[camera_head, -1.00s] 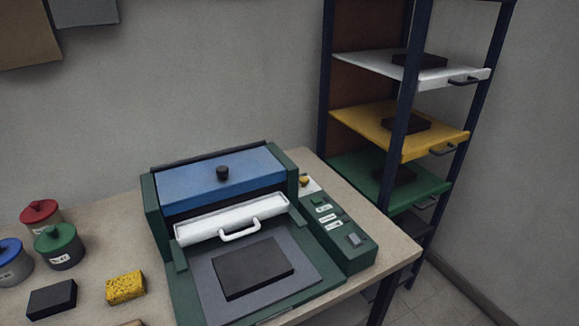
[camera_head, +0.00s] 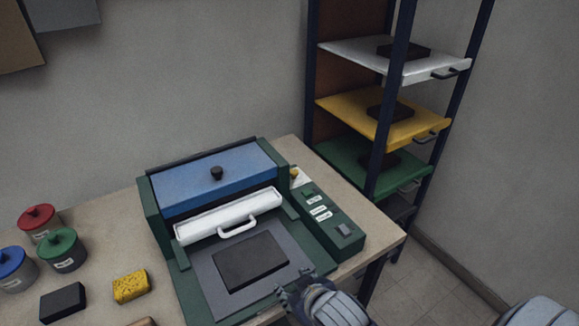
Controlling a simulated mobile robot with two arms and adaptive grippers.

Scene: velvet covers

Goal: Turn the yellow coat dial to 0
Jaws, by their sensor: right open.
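The yellow coat dial (camera_head: 295,173) is a small yellow knob on a pale plate at the back end of the green control panel (camera_head: 335,243), right of the machine. Its pointer and number marks are too small to read. My right gripper (camera_head: 293,287) comes in at the bottom edge, in front of the machine's bed. It is open and empty, well below and apart from the dial. My left gripper is out of view.
The machine has a blue hood with a black knob (camera_head: 217,173), a white bar with a handle (camera_head: 238,228) and a black block (camera_head: 250,262) on its bed. Lidded pots (camera_head: 62,250) and a yellow sponge (camera_head: 131,287) stand left. A shelf rack (camera_head: 385,120) stands right.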

